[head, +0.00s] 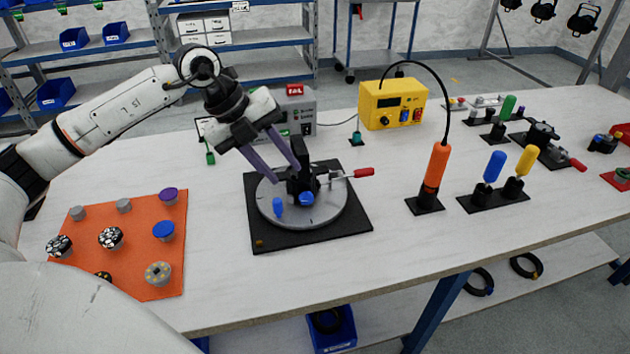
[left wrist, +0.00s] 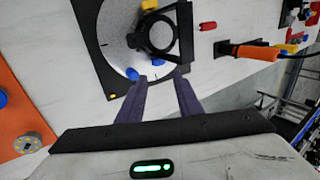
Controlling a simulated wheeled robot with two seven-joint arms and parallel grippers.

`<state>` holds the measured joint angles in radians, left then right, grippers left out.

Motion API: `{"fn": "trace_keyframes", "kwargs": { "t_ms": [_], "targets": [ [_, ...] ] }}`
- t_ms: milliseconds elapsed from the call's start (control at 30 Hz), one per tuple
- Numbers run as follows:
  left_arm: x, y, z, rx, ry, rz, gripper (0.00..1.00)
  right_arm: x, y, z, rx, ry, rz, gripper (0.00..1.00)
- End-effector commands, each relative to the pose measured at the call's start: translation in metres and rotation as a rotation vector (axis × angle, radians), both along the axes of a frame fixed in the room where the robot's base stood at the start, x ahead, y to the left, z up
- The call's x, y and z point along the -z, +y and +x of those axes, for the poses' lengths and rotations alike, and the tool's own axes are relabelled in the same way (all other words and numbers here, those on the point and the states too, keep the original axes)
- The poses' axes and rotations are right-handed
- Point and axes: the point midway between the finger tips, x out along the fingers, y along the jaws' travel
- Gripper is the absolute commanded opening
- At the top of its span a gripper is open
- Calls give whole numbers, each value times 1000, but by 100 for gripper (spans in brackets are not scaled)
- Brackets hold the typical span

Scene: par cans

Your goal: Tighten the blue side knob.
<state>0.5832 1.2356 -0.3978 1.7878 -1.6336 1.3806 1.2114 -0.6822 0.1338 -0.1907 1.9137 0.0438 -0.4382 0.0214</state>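A black yoke-like fixture (head: 300,182) stands on a round grey turntable (head: 335,215) over a black base plate. A blue knob (head: 306,199) sits low on the fixture's near side; it also shows in the left wrist view (left wrist: 157,62). A second blue knob (head: 278,206) stands near the turntable's front-left edge, and in the left wrist view (left wrist: 132,74) it lies by the left fingertip. My left gripper (head: 287,174) is open, its two purple fingers apart, beside and above the fixture. In the left wrist view the fingers (left wrist: 162,78) point toward the knobs with nothing between them. My right gripper is not in view.
A red-handled clamp (head: 362,173) sticks out right of the fixture. An orange mat (head: 130,270) with several knobs lies at left. An orange-handled tool (head: 436,170) stands in a holder at right, with a yellow power unit (head: 393,103) behind. Bare table lies in front.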

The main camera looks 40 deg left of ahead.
Motion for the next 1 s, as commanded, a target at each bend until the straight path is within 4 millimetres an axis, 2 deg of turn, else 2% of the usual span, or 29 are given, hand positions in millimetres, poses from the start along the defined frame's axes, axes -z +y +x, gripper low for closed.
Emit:
{"fn": "trace_keyframes", "kwargs": {
  "t_ms": [167,400,600,1000],
  "targets": [
    [19,-4,6,-4,7,6,32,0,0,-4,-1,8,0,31],
    [59,-19,22,-4,6,3,32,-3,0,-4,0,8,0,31],
    [82,-26,32,-3,4,5,32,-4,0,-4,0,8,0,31],
    [90,-29,34,-3,2,6,32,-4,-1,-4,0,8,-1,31]
  ]
}}
